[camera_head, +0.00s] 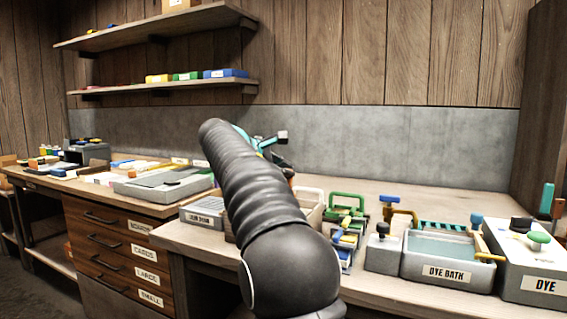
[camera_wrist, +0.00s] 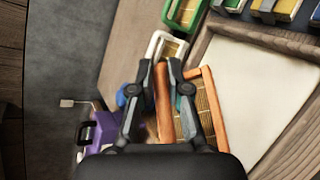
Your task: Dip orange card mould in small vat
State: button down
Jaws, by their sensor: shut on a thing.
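In the wrist view my gripper (camera_wrist: 166,68) is shut on the orange-framed card mould (camera_wrist: 164,95), with its fingers on either side of one orange bar. The mould's tan mesh shows between its orange bars. In the head view my own arm hides most of my gripper (camera_head: 280,155) and nearly all of the mould. A wood-rimmed vat (camera_wrist: 208,38) with a pale, smooth fill lies right of the mould in the wrist view. I cannot tell whether it is the small vat, or whether the mould touches it.
White (camera_head: 308,200) and green (camera_head: 348,199) frames stand right of my arm. A dye bath (camera_head: 450,272) and a dye box (camera_head: 540,285) stand farther right. A purple object (camera_wrist: 101,134) is close left of my gripper. A grey wall (camera_wrist: 60,60) bounds the bench behind.

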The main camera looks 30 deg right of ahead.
jog(key=shift+s+a+f+b, duration=0.1)
jog(key=shift+f+b, duration=0.7)
jog(key=shift+f, duration=0.6)
jog(key=shift+s+a+f+b, duration=0.1)
jog(key=shift+f+b, duration=0.7)
jog(key=shift+f, duration=0.55)
jog(key=shift+w+f+b, duration=0.2)
jog(key=shift+f+b, duration=0.25)
jog(key=shift+f, duration=0.4)
jog(key=shift+s+f+b, duration=0.1)
jog(key=shift+f+b, duration=0.55)
jog(key=shift+f, duration=0.45)
jog(key=shift+r, duration=0.15)
jog(key=shift+d+r+p, duration=0.25)
jog(key=shift+r+p, duration=0.55)
jog(key=shift+p, duration=0.15)
jog(key=shift+d+r+p, duration=0.25)
jog(key=shift+r+p, duration=0.55)
jog(key=shift+p, duration=0.1)
jog(key=shift+a+r+p, duration=0.2)
jog(key=shift+r+p, duration=0.25)
jog(key=shift+r, duration=0.05)
jog(key=shift+a+r+p, duration=0.15)
jog(key=shift+r+p, duration=0.3)
jog(key=shift+r, duration=1.3)
